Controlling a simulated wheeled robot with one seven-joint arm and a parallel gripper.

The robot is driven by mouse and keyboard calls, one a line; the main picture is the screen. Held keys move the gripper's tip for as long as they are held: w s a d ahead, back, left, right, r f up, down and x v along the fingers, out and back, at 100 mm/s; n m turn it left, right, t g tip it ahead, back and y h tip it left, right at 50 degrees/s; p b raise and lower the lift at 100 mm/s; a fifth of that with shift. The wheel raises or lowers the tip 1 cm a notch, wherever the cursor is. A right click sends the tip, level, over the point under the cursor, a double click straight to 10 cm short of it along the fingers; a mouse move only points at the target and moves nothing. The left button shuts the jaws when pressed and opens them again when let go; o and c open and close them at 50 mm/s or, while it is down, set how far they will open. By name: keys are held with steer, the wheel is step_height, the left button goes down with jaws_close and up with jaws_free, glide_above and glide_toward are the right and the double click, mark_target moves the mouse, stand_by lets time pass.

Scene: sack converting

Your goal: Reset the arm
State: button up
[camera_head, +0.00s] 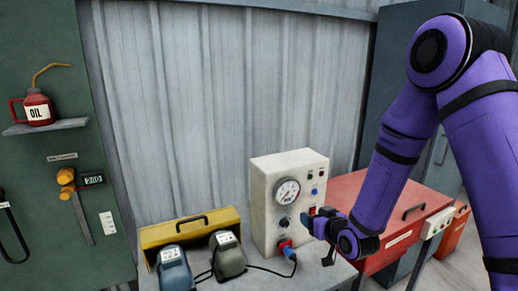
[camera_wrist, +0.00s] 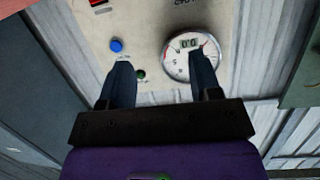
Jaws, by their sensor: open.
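My purple arm reaches in from the right of the head view. My gripper (camera_head: 308,222) is in front of the lower right of a cream control box (camera_head: 262,215). In the wrist view my gripper (camera_wrist: 160,68) is open, with two dark blue fingers apart and nothing between them. The fingers point at the box's face (camera_wrist: 140,22). A round gauge (camera_wrist: 190,57) lies by the right finger, and a blue button (camera_wrist: 116,45) by the left one. I cannot tell whether the fingertips touch the face.
The box stands on a grey bench beside a yellow case (camera_head: 160,234) and two dark devices (camera_head: 228,256) with cables. A red cabinet (camera_head: 375,192) is at the right. A green board with an oil can (camera_head: 38,106) is at the left. Corrugated wall stands behind.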

steer(key=s+d+r+g+h, duration=0.1)
steer(key=s+d+r+h, duration=0.15)
steer(key=r, duration=0.35)
steer(key=s+d+r+m+g+h, duration=0.1)
steer(key=s+d+r+g, duration=0.1)
steer(key=s+d+r, duration=0.3)
steer(key=s+d+r+g+h, duration=0.1)
steer(key=s+r, duration=0.1)
steer(key=r, duration=0.5)
steer(key=s+d+r+m+g, duration=0.1)
steer(key=s+r, duration=0.2)
steer(key=s, duration=0.5)
steer(key=s+d+r+m+g, duration=0.1)
steer(key=s+d+r+g, duration=0.1)
steer(key=s, duration=0.6)
steer(key=s+d+r+m+g+h, duration=0.1)
steer(key=s+d+r, duration=0.1)
steer(key=s, duration=0.6)
steer(key=shift+s+r+g, duration=0.3)
steer(key=shift+s+r, duration=0.1)
steer(key=shift+r, duration=0.45)
